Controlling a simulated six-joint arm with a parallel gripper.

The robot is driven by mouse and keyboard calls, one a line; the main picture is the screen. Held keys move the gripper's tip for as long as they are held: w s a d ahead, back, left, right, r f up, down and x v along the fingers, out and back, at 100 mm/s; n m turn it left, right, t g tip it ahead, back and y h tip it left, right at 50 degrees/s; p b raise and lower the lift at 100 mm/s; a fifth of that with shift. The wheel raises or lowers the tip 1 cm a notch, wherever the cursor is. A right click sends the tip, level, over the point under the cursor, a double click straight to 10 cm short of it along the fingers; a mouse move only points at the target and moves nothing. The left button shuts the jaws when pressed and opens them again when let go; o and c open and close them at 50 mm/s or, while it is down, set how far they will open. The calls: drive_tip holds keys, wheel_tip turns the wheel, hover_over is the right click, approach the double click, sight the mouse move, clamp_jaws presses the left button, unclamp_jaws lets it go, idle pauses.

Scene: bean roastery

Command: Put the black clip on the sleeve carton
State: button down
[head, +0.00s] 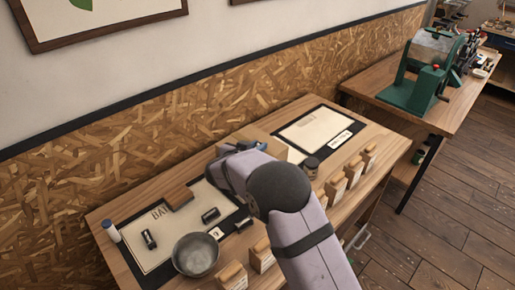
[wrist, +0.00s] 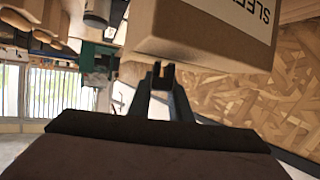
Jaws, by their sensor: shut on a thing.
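The sleeve carton (wrist: 200,30), a tan box with a white label reading "SLEE", fills the upper middle of the wrist view. In the head view the carton (head: 232,141) is mostly hidden behind my arm, at the back of the bench. My gripper (wrist: 163,72) is shut, its fingertips at the carton's lower edge in the wrist view. A small dark piece, the black clip (wrist: 157,67), shows between the fingertips. I cannot tell whether it touches the carton. In the head view my arm hides the fingertips and clip.
A second mat (head: 318,131) lies right of the carton.

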drive_tip(key=shift+f, duration=0.5)
drive_tip(key=shift+f, duration=0.15)
drive_tip(key=c, duration=1.6)
unclamp_jaws()
drive_tip(key=shift+s+a+r, duration=0.25)
drive_tip(key=shift+s+r, duration=0.1)
drive_tip(key=shift+s, duration=0.05)
drive_tip(key=b+v, duration=0.2)
drive_tip(key=v, duration=0.9)
